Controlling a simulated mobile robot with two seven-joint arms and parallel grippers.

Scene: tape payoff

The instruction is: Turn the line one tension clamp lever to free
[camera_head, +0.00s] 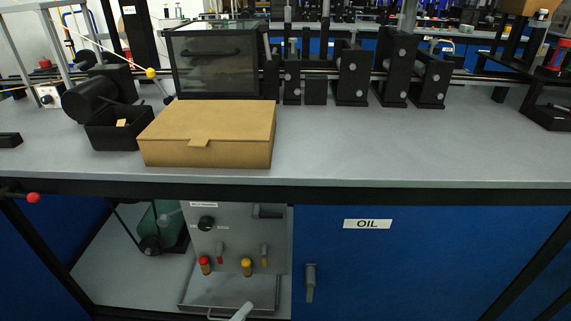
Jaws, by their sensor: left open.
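A thin lever with a yellow ball end (150,73) stands on the bench beside a black cylindrical unit (92,100). A red ball knob (33,197) on a dark rod sticks out under the bench edge at the far left. I cannot tell which of these, if either, is the line one tension clamp lever, as no label for it is readable. My right gripper is not in view.
A cardboard box (206,132) lies on the grey bench beside a small black bin (119,130). A dark clear-sided cover (216,62) and several black roller stands line the back. An open cabinet panel (236,238) holds small knobs. The bench's front right is clear.

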